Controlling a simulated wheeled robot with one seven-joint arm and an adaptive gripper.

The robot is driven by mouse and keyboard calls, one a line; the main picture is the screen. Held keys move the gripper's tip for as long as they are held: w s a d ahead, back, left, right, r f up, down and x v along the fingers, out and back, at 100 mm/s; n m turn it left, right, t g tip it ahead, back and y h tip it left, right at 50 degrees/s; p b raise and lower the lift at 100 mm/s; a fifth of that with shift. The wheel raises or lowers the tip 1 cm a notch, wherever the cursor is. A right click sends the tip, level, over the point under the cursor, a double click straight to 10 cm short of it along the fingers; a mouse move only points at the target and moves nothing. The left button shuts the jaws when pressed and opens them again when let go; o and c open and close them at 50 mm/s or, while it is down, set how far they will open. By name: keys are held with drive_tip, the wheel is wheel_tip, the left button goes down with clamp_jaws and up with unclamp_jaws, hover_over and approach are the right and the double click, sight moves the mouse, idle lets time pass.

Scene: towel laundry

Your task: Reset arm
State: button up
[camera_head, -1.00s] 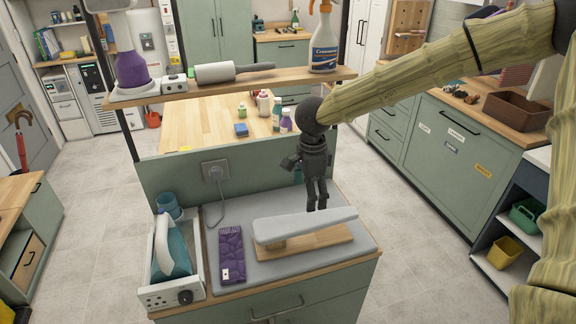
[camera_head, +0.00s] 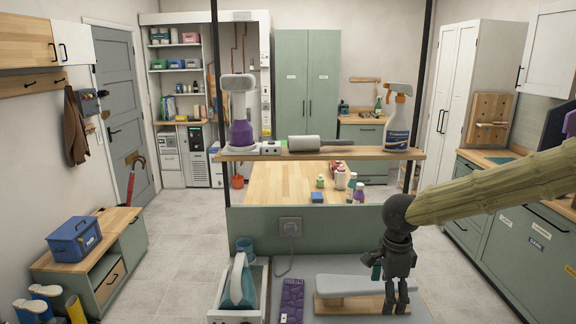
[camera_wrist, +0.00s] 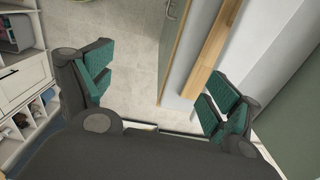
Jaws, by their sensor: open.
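My gripper (camera_head: 396,302) hangs pointing down at the front right of the ironing station, in front of the right part of the small ironing board. In the wrist view my gripper (camera_wrist: 155,98) is open, its green-padded fingers wide apart with nothing between them. The small ironing board (camera_head: 350,285) has a grey top on a wooden base. The teal iron (camera_head: 238,284) stands in a white tray at the left.
A shelf (camera_head: 335,154) above the station holds a spray bottle (camera_head: 397,120), a lint roller (camera_head: 305,143) and a purple-based device (camera_head: 241,130). A blue box (camera_head: 74,238) sits on the left bench. Open floor (camera_head: 180,240) lies left of the station.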

drive_tip(key=s+d+f+n+t+h+b, duration=0.1)
drive_tip(key=s+f+n, duration=0.25)
drive_tip(key=f, duration=0.65)
drive_tip(key=s+d+f+n+t+h+b, duration=0.15)
drive_tip(key=s+f, duration=0.25)
drive_tip(key=f, duration=0.5)
drive_tip(key=s+d+f+n+h+b, duration=0.1)
drive_tip(key=s+f+n+h, duration=0.2)
drive_tip(key=f, duration=0.7)
drive_tip(key=s+a+f+n+g+y+b, duration=0.1)
drive_tip(key=s+f+n, duration=0.4)
drive_tip(key=s, duration=0.8)
drive_tip(key=s+a+f+n+g+y+b, duration=0.1)
drive_tip(key=s+a+f+n+y, duration=0.3)
drive_tip(key=s+f, duration=0.5)
drive_tip(key=s+n, duration=0.1)
drive_tip(key=s, duration=0.2)
drive_tip(key=shift+s+a+y+b, duration=0.2)
drive_tip(key=shift+s+y+b, duration=0.15)
drive_tip(key=shift+s+b, duration=0.05)
